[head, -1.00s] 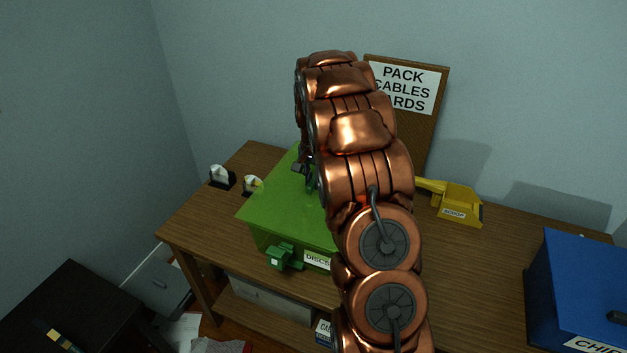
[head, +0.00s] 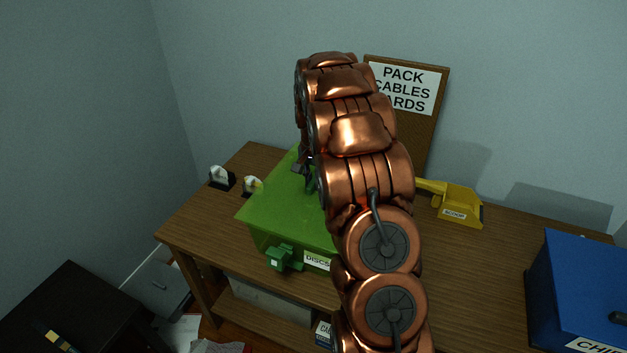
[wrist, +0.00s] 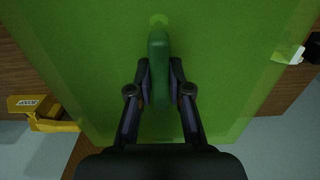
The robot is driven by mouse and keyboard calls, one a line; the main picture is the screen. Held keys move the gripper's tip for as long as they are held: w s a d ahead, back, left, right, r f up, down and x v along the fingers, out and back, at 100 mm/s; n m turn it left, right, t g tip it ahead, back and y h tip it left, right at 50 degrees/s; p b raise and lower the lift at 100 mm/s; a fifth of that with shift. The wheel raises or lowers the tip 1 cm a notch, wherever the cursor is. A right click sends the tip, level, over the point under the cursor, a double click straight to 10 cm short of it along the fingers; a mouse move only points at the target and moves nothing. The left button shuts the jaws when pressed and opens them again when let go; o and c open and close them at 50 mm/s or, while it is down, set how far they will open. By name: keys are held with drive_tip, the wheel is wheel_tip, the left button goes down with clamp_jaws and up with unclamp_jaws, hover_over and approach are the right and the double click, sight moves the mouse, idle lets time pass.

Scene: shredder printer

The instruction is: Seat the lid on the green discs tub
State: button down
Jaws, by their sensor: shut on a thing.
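The green discs tub (head: 285,246) stands on the wooden table with a "DISCS" label on its front. Its translucent green lid (head: 270,208) lies over the tub's top and looks about level; my arm hides its right part. In the wrist view the lid (wrist: 90,70) fills most of the picture, with a dark green handle (wrist: 159,85) in its middle. My gripper (wrist: 159,92) is shut on that handle, one finger on each side. In the head view my gripper is mostly hidden behind my arm. I cannot tell whether the lid's rim is fully down all round.
A yellow scoop (head: 458,207) lies right of the tub, and a blue bin (head: 580,290) stands at the far right. Two small white-and-black items (head: 221,178) stand at the table's left. A sign board (head: 408,88) leans at the back wall. The table between scoop and bin is clear.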

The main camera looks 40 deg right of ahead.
drive_tip(key=shift+f+b, duration=0.35)
drive_tip(key=shift+f, duration=0.45)
drive_tip(key=c, duration=1)
unclamp_jaws()
wheel_tip(320, 180, up, 12)
drive_tip(key=shift+w+f, duration=0.1)
drive_tip(key=shift+f, duration=0.1)
drive_tip(key=shift+r, duration=0.25)
